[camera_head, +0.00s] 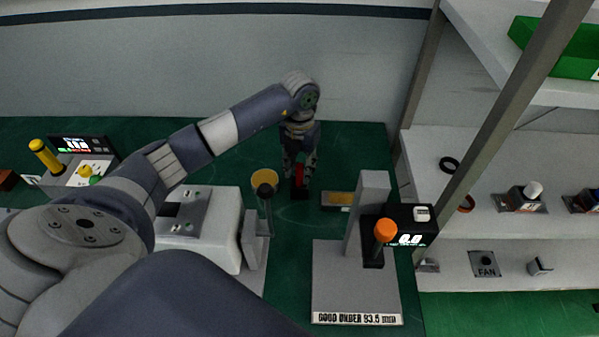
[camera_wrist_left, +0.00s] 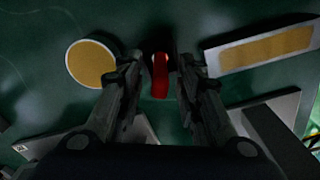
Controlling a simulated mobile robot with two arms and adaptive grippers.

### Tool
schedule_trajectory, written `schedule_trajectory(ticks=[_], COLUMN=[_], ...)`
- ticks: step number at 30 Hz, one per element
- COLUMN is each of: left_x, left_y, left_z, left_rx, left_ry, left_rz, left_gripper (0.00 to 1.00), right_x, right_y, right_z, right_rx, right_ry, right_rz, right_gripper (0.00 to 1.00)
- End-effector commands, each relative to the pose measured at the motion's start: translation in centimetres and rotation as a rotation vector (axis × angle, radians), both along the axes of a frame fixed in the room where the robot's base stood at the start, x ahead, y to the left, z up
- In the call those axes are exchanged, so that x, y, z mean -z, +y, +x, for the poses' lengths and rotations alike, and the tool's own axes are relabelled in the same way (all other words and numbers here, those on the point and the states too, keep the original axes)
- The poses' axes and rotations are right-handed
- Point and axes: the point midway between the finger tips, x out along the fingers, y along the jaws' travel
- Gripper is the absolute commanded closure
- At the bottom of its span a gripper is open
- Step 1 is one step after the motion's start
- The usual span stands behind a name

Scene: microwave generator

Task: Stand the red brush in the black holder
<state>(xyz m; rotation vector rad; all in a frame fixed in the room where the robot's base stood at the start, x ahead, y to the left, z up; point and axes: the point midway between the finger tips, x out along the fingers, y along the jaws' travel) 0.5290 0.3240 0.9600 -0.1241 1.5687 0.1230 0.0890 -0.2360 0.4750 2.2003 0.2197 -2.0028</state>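The red brush (camera_head: 299,174) stands upright at the back of the green bench in the head view. A small black base, seemingly the black holder (camera_head: 299,194), is directly below it; how deep the brush sits is hidden. My left gripper (camera_head: 299,163) points down around the brush. In the left wrist view the red brush (camera_wrist_left: 160,78) lies between the two fingers of my left gripper (camera_wrist_left: 160,68), with a gap on each side, so the gripper looks open. My right gripper is not in view.
A round yellow-topped dish (camera_head: 265,178) is left of the brush and a flat yellow-topped block (camera_head: 338,199) right of it. A grey stand with an orange knob (camera_head: 385,230) is nearer. A white machine (camera_head: 205,225) is under my left arm. Shelves (camera_head: 500,170) bound the right.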

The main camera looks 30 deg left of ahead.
Motion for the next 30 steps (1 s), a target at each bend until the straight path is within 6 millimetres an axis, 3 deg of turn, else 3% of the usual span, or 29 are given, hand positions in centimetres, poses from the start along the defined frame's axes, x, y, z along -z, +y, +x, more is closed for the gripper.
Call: schedule_trajectory(ticks=[9,15,30], left_x=[-6.7,-9.3,-10.3], left_y=[0.1,0.0,0.0], left_z=[0.2,0.1,0.0], left_rx=[0.000,0.000,0.000], left_ry=[-0.006,-0.003,0.000], left_rz=[0.001,0.000,0.000], left_gripper=[0.67,0.67,0.67], right_x=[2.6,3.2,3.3], right_y=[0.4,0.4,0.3], right_z=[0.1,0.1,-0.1], right_rx=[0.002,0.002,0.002], right_ry=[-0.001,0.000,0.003], right_rz=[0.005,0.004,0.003], right_gripper=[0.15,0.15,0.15])
